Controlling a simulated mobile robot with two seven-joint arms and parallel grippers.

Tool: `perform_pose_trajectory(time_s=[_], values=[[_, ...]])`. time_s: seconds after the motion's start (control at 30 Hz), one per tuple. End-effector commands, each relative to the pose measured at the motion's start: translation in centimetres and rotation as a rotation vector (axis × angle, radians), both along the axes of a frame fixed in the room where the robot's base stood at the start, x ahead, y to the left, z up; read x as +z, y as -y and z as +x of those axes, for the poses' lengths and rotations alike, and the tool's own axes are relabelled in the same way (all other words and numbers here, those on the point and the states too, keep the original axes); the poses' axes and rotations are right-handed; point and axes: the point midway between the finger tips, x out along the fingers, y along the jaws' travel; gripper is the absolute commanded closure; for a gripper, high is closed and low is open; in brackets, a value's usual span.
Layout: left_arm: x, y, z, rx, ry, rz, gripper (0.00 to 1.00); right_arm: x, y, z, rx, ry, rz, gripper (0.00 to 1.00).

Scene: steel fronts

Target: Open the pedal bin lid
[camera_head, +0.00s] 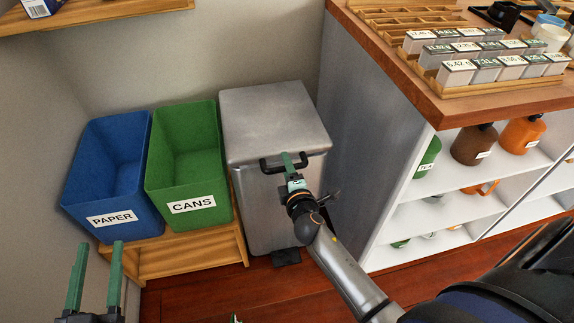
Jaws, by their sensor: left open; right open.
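The pedal bin (280,200) is a grey steel box standing on the floor between the green bin and the counter. Its lid (275,115) is down, with a dark handle (268,164) at the front edge. The dark pedal (286,257) shows at the foot of the bin. My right gripper (290,163) is at the lid's front edge by the handle, with its green fingers overlapping it; whether they touch cannot be told. My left gripper (97,262) is open and empty at the lower left, away from the pedal bin.
A blue PAPER bin (110,170) and a green CANS bin (187,160) stand on a low wooden stand (190,255) to the left. A wood-topped counter (400,85) with open shelves (430,185) stands close on the right. A wooden shelf (95,12) is at upper left.

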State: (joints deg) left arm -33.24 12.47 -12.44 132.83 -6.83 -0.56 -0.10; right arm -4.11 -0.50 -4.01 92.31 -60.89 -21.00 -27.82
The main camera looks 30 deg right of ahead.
Motion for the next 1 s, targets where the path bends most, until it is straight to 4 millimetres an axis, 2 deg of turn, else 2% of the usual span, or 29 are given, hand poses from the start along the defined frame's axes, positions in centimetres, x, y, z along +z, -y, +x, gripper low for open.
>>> perform_pose_trajectory(time_s=[0.13,0.6,1.0], values=[[0.03,-0.01,0.0,0.0,0.001,0.001,0.5,0.01,-0.01,0.0,0.0,0.0,0.0,0.48],[0.02,-0.02,0.0,0.0,0.0,0.0,0.5,0.01,0.01,0.01,0.0,0.0,0.0,1.0],[-0.01,0.0,0.0,0.0,-0.001,-0.001,0.5,0.02,0.03,0.02,0.0,0.0,0.0,1.0]])
